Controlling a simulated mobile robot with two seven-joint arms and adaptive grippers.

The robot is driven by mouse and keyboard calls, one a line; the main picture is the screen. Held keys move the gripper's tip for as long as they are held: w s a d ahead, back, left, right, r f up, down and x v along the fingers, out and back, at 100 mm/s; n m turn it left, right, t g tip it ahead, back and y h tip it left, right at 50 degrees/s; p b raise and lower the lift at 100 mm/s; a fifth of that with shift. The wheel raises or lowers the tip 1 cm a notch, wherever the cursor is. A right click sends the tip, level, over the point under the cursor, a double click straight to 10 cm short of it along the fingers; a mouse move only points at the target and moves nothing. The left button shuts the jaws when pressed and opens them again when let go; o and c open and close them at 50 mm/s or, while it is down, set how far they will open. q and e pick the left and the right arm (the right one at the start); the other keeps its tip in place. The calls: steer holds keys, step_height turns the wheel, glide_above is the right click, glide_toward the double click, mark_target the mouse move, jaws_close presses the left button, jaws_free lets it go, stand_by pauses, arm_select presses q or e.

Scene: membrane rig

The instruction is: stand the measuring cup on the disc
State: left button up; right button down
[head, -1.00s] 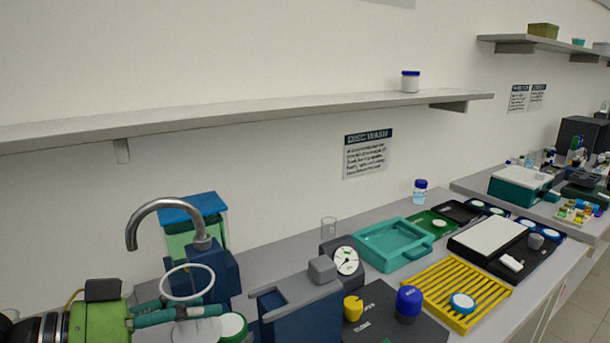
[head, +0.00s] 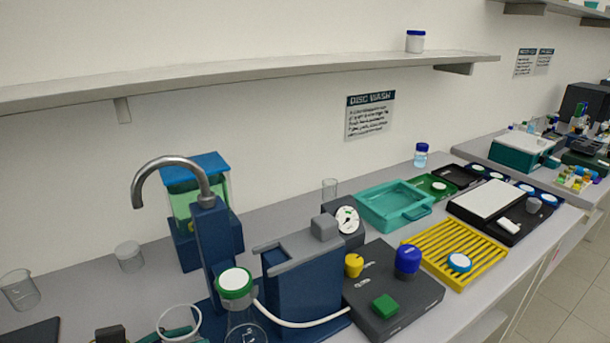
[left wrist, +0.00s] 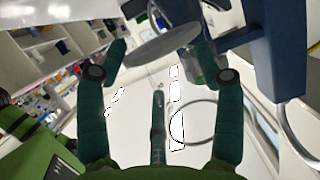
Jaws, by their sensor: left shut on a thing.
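The measuring cup (head: 180,320) is clear with a pale round rim, at the bottom of the head view. My left gripper (head: 168,335) is shut on it; its green fingers are mostly cut off by the frame edge. In the left wrist view the fingers (left wrist: 160,58) stand on either side of a grey round plate; I cannot tell whether this is the cup's base. The white disc (head: 235,280) lies in a green-rimmed holder on top of a clear flask (head: 245,328), right of and apart from the cup. My right gripper is not in view.
A tap (head: 170,168) arches behind the disc. A blue block (head: 305,285) stands right of it, and a pale hose runs past the flask. A yellow rack (head: 450,270) lies farther right.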

arm_select(q)
steer(key=shift+r, duration=0.15)
steer(key=c, duration=0.5)
steer(key=shift+c, duration=0.2)
steer(key=shift+w, duration=0.1)
stand_by(0.7)
